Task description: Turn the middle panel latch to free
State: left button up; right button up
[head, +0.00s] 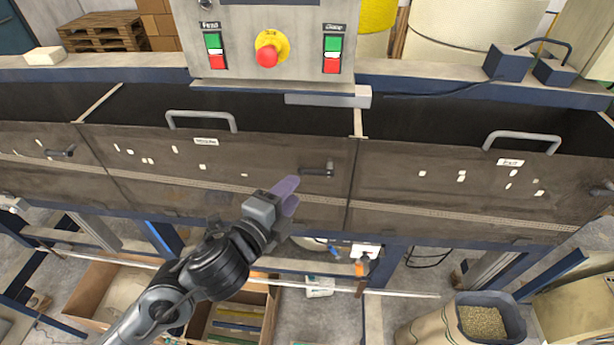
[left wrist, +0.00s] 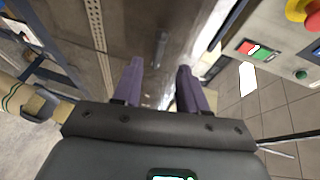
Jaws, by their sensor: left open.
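The middle panel (head: 250,165) is a dark brown metal panel with a grey grab handle (head: 201,119) on its top edge. Its latch (head: 318,171) is a small dark lever near the panel's right end, lying roughly level in the head view. My left gripper (head: 288,196), with purple fingers, is open and empty just left of and below the latch in the head view. In the left wrist view the latch (left wrist: 161,48) shows beyond and between the open fingertips (left wrist: 158,78), apart from them. My right gripper is in neither view.
The right panel (head: 430,200) and its handle (head: 521,138) are beside the middle one; the left panel has its own latch (head: 62,152). A control box (head: 270,45) with a red stop button stands above. A bin of pellets (head: 483,320) and an open carton (head: 235,315) sit below.

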aim_at(310, 174)
pick_arm(q)
jog(key=x, duration=0.7)
jog(key=shift+w+d+p, duration=0.15)
jog(key=shift+d+p, duration=0.05)
jog(key=shift+p, duration=0.2)
grip_shut()
